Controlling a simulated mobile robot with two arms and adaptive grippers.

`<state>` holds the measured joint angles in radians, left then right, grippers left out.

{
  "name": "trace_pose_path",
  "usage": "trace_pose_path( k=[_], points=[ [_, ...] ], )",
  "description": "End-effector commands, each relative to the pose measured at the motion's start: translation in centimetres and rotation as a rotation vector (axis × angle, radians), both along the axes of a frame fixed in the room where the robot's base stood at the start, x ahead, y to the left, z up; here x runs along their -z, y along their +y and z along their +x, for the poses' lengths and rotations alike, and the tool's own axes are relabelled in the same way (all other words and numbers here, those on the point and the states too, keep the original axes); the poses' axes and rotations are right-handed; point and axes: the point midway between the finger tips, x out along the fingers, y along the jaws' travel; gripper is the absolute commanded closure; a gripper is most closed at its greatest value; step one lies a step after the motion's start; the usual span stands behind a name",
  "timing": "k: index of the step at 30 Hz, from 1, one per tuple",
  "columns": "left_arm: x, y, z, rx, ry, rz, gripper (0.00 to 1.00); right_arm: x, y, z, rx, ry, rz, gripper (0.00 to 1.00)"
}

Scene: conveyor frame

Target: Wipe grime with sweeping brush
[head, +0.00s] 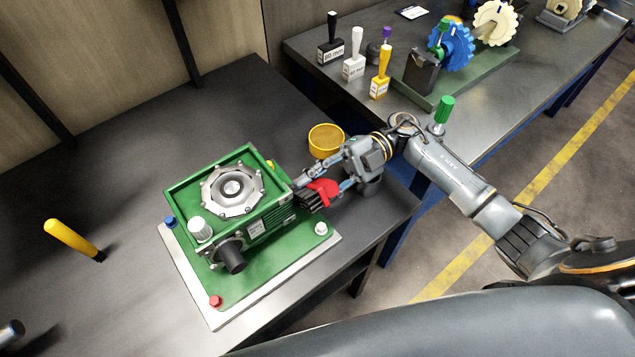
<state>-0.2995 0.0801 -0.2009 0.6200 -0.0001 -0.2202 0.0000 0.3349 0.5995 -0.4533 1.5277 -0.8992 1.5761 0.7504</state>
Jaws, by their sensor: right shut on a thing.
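A red brush (325,187) with dark bristles is at the right side of a green machine housing (268,222). My right gripper (333,187) is shut on the brush. The bristles (308,199) are beside or against the housing's right end; I cannot tell whether they touch. The housing has a round metal cover (232,187) on top and stands on a green and silver base plate (277,282). I cannot make out any grime on it. My left gripper is not in view.
A yellow cup (326,140) stands behind my right gripper. A yellow-handled tool (70,238) is on the dark table (110,180) at left, where there is free room. Labelled stamp-like blocks (354,66) and a gear assembly (450,45) stand on the back table.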

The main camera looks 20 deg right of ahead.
Motion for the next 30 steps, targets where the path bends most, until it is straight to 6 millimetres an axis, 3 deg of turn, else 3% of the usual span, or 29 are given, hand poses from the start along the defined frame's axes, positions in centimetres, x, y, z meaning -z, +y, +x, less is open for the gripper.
trace_pose_path(
  k=[17,30],
  points=[
    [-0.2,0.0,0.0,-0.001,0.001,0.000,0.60,0.0,0.9,-0.2,0.001,-0.001,0.001,0.92],
    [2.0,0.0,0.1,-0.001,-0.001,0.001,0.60,0.1,1.9,3.1,0.002,-0.004,0.001,0.92]
  ],
)
